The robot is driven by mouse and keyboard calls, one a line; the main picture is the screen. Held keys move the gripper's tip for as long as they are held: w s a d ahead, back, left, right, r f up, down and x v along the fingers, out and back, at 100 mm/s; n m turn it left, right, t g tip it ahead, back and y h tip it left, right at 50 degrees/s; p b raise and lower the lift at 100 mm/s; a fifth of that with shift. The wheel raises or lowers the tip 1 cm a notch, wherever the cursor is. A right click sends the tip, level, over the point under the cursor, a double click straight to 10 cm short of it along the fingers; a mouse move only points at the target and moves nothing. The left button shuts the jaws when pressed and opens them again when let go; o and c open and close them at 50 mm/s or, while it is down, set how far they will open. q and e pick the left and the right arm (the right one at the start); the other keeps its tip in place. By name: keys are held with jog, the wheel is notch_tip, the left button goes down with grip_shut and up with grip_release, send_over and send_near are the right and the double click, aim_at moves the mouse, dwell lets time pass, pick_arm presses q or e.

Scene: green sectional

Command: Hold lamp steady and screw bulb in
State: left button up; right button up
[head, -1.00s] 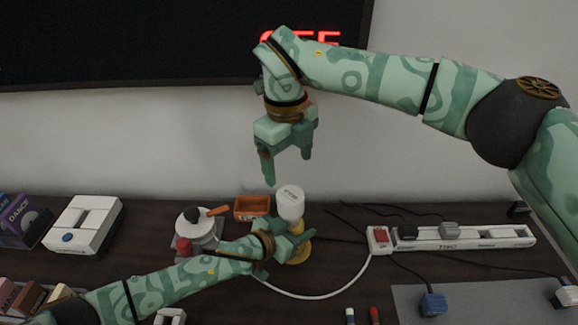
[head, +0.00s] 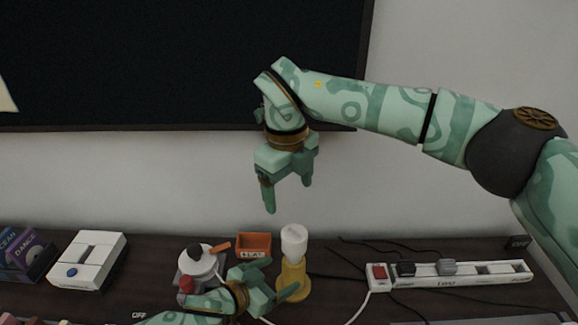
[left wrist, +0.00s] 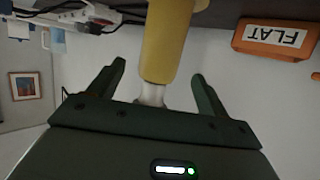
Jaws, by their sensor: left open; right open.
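The lamp is a yellow post (head: 293,277) standing on the dark desk, with a white bulb (head: 294,240) on its top. My left gripper (head: 279,277) is open and low at the post's left side; one finger crosses in front of it. In the left wrist view, the yellow post (left wrist: 170,42) appears upside down between the two spread fingers (left wrist: 160,85), with a gap on each side. A pale part shows beyond its end, partly hidden by my gripper's body. My right gripper (head: 288,200) is open and empty, pointing down just above the bulb in the picture.
An orange box (head: 254,240) stands behind left of the lamp; it shows in the left wrist view (left wrist: 275,38). A white pot-like thing (head: 200,262) is left, a white console (head: 88,262) farther left. A power strip (head: 455,280) with cables lies right. A dark screen (head: 180,70) hangs above.

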pick_arm(q)
jog(key=p+v, duration=0.2)
jog(key=v, duration=0.6)
jog(key=shift+s+a, duration=0.2)
jog(key=shift+a, duration=0.05)
pick_arm(e)
notch_tip(320, 180, up, 4)
jog(key=shift+s+f, duration=0.15)
jog(key=shift+f, duration=0.1)
